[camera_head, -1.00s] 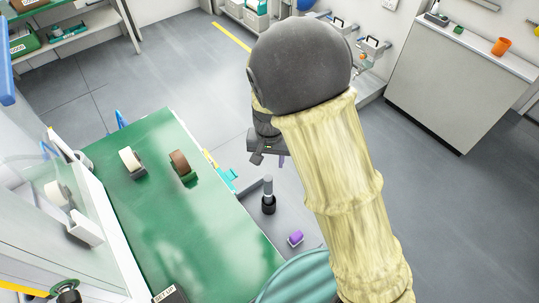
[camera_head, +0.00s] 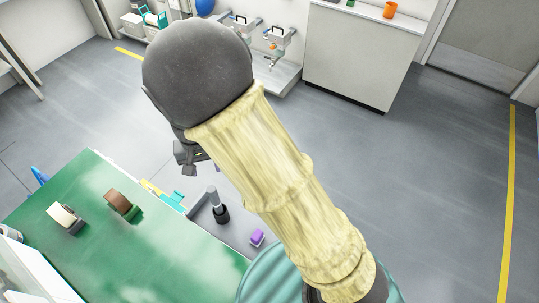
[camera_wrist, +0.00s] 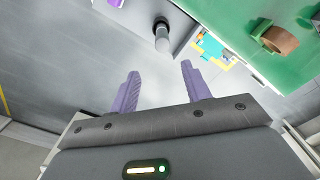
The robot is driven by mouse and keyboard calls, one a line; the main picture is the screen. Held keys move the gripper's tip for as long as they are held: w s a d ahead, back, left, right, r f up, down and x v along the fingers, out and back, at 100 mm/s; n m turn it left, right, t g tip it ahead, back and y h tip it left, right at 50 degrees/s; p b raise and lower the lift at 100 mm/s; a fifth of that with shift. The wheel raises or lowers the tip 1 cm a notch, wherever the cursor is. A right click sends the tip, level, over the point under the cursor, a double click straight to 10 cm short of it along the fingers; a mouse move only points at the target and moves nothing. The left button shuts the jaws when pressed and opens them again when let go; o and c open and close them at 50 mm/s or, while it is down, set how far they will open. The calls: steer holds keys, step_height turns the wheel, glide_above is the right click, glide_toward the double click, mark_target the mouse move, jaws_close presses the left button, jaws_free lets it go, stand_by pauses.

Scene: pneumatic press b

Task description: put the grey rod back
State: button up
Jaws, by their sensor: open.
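The grey rod (camera_head: 212,196) stands upright in a black base (camera_head: 221,214), on a grey tray beside the green table. It also shows in the wrist view (camera_wrist: 162,42), beyond my fingertips near the top. My gripper (camera_head: 188,169) is above and slightly left of the rod in the head view, apart from it. In the wrist view my gripper (camera_wrist: 158,72) has its two purple fingers spread, with only floor or tray surface between them. My forearm hides part of the scene in the head view.
A purple block (camera_head: 257,238) lies on the grey tray (camera_head: 238,228) right of the rod. The green table (camera_head: 120,250) holds a brown roll (camera_head: 117,201) and a cream roll (camera_head: 62,214). A white cabinet (camera_head: 362,55) stands at the back. The floor at right is clear.

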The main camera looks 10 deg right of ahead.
steer(key=s+d+r+t, duration=0.1)
steer(key=s+d+r, duration=0.2)
steer(key=d, duration=0.9)
steer(key=s+d+r+m+t, duration=0.1)
steer(key=s+d+r, duration=0.3)
steer(key=d, duration=0.9)
steer(key=shift+d+r+t, duration=0.15)
steer(key=shift+r+t, duration=0.1)
steer(key=shift+t, duration=0.05)
